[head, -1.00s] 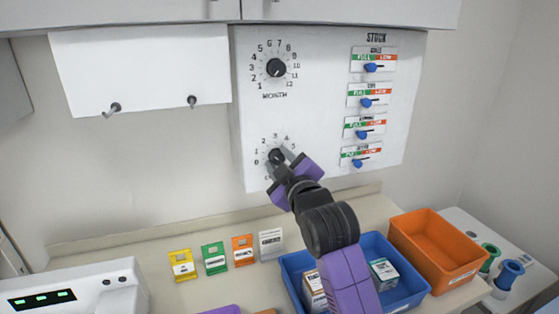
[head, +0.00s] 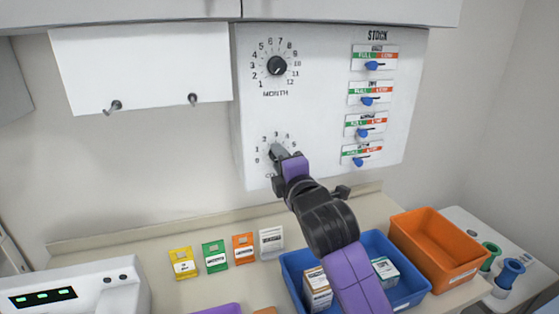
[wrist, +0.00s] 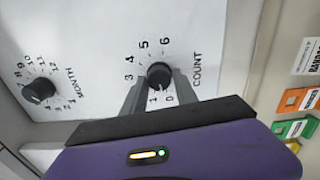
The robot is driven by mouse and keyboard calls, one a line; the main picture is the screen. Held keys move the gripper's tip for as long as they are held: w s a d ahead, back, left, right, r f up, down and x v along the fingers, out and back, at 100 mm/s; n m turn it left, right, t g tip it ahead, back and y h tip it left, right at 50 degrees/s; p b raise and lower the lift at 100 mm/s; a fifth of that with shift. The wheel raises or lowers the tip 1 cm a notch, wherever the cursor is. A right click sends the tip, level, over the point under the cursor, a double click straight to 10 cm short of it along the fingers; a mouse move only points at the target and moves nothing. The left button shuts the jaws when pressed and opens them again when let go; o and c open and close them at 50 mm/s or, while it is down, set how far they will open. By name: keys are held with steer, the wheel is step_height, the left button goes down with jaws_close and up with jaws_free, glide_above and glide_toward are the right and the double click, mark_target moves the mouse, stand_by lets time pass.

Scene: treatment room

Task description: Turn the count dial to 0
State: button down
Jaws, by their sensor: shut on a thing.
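The count dial (wrist: 159,75) is a black round knob on the white wall panel, with numbers around it and the word COUNT beside it. In the wrist view its lower side faces the 0 and 1, but its exact pointer setting is hard to read. My gripper (wrist: 158,92) has one finger on each side of the knob and is shut on it. In the head view my gripper (head: 279,154) is at the lower left of the panel and hides most of the dial and its right-hand numbers.
The month dial (head: 277,66) is above on the same panel (head: 320,110), with several blue stock sliders (head: 367,100) to the right. Below stand a blue bin (head: 408,292), an orange bin (head: 435,245) and coloured cards (head: 214,257) on the counter.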

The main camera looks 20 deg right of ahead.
steer(key=shift+f+n, duration=0.1)
steer(key=shift+n, duration=0.7)
steer(key=c, duration=1)
jaws_free()
steer(key=shift+o, duration=0.2)
steer(key=shift+s, duration=0.1)
steer(key=s+b, duration=0.2)
steer(key=s, duration=0.5)
steer(key=shift+s, duration=0.35)
